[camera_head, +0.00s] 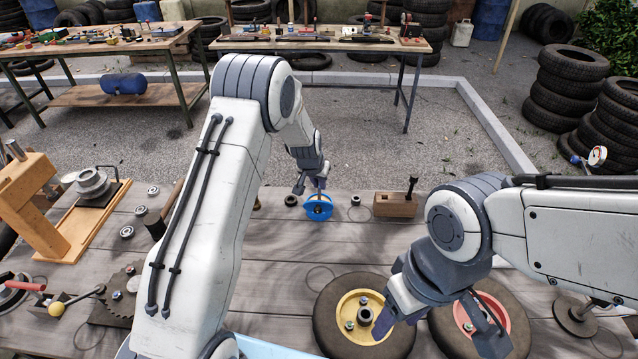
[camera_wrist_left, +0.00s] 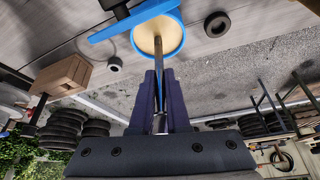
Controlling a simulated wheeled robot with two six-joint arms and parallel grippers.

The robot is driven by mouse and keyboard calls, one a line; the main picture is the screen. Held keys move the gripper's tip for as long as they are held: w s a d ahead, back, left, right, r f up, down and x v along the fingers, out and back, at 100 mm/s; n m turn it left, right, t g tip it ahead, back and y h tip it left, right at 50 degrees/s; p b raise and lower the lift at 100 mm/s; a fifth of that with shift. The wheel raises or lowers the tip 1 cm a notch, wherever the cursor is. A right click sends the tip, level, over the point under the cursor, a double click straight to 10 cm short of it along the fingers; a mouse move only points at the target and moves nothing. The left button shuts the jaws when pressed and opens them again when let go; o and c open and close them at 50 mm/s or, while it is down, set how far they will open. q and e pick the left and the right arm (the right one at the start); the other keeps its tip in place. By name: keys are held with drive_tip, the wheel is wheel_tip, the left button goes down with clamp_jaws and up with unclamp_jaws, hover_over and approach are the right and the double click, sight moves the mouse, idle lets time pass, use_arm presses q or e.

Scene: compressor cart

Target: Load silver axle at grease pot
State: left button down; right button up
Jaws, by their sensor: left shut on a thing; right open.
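My left gripper (camera_head: 318,184) points down over the blue grease pot (camera_head: 318,212) at the far side of the bench. In the left wrist view my left gripper (camera_wrist_left: 160,112) is shut on the silver axle (camera_wrist_left: 159,75), a thin grey rod. The axle's far end meets the cream-coloured grease (camera_wrist_left: 158,36) inside the blue rim of the pot; how deep it sits cannot be told. My right gripper (camera_head: 438,318) is open and empty above the front of the bench, over the wheels with the yellow hub (camera_head: 345,312) and the red hub (camera_head: 512,318).
A wooden block (camera_head: 394,206) with a dark upright tool stands right of the pot. Small dark rings (camera_head: 291,200) lie beside the pot. A gear (camera_head: 118,298), a wooden stand (camera_head: 30,205) and small bearings (camera_head: 127,232) occupy the left. Bare planks lie between pot and wheels.

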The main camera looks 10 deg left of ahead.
use_arm(q)
drive_tip(key=shift+r+p, duration=2.4)
drive_tip(key=shift+r, duration=1.1)
drive_tip(key=shift+r, duration=0.1)
